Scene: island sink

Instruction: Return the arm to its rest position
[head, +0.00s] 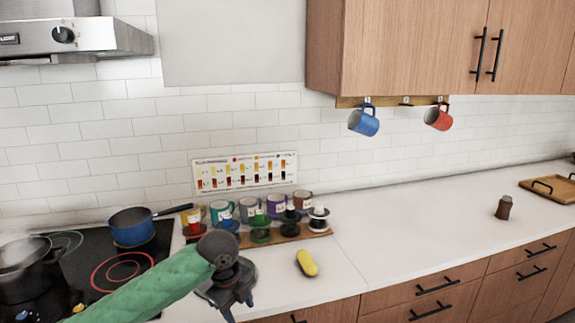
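My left arm, in a green sleeve (150,289), reaches in from the bottom left of the head view. Its dark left gripper (230,303) is in front of the counter near the front edge, left of a yellow sponge-like object (306,262). Its fingers are small and dark, so I cannot tell whether they are open or shut. I see nothing clearly held. My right gripper is not in view.
A row of colored mugs (248,209) and small jars (261,232) stands behind the gripper. A blue pot (131,227) and a steaming dark pot (24,268) are on the cooktop (105,262). Blue (364,121) and red (438,117) mugs hang under the cabinet. The right counter (420,235) is mostly clear.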

